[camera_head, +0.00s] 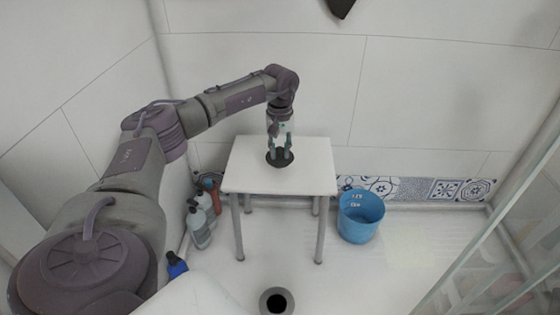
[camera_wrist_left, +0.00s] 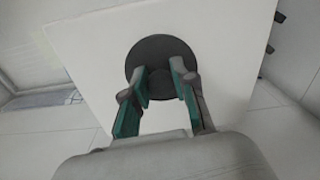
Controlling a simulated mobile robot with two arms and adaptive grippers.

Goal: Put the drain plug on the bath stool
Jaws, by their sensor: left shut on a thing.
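The drain plug is a dark round disc (camera_head: 279,158) at the white top of the bath stool (camera_head: 303,178), and appears to rest on it. My left gripper (camera_head: 281,153) comes down from above over the stool and is shut on the plug. In the left wrist view the dark disc (camera_wrist_left: 158,54) shows against the white stool top (camera_wrist_left: 90,55), with my left gripper's teal-padded fingers (camera_wrist_left: 160,88) at its middle. My right gripper is not in view.
A blue bucket (camera_head: 360,215) stands on the floor right of the stool. Several bottles (camera_head: 201,220) stand left of it, and a blue-capped bottle (camera_head: 176,265) is nearer. A round floor drain (camera_head: 276,301) lies in front. The rest of the stool top is clear.

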